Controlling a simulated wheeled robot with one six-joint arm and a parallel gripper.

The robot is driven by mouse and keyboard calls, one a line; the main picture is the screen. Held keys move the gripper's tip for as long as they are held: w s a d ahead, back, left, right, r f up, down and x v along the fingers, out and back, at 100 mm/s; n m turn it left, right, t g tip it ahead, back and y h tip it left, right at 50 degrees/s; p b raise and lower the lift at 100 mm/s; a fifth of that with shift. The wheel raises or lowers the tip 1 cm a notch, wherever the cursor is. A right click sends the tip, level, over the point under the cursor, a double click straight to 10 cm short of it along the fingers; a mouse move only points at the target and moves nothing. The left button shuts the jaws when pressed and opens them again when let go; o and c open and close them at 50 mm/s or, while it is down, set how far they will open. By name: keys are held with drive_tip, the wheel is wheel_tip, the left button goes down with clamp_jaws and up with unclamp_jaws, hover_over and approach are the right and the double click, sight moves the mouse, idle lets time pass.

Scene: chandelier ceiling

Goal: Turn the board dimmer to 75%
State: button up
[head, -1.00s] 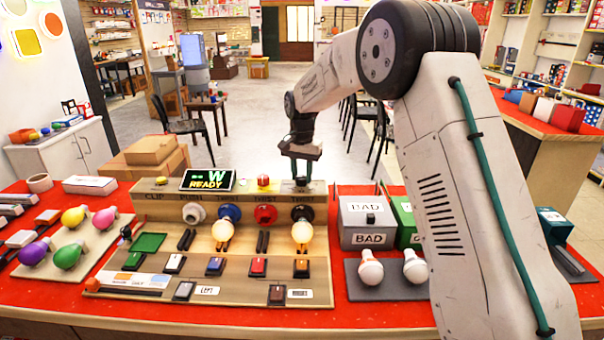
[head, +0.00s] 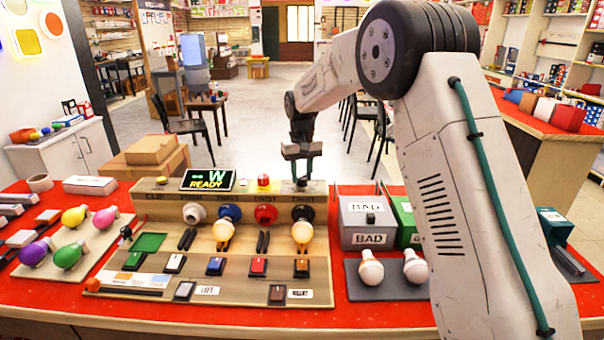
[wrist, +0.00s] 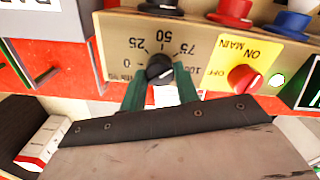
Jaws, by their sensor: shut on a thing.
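The dimmer is a black knob (wrist: 160,67) on the board's panel (wrist: 112,50), inside a printed scale with 25, 50 and 75 readable. I cannot tell for certain where its pointer stands. My gripper (wrist: 161,78) has its two green fingers on either side of the knob, shut on it.
In the head view, a READY display (head: 208,180), lit bulbs (head: 302,231) and a grey BAD box (head: 367,222) are near.

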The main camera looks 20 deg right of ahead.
sight(302, 176)
drive_tip(key=shift+n, duration=0.3)
drive_tip(key=o, duration=1)
drive_tip(key=shift+c, duration=0.2)
drive_tip(key=shift+r, duration=0.1)
wheel_tip(302, 176, up, 8)
drive_tip(key=shift+f, duration=0.15)
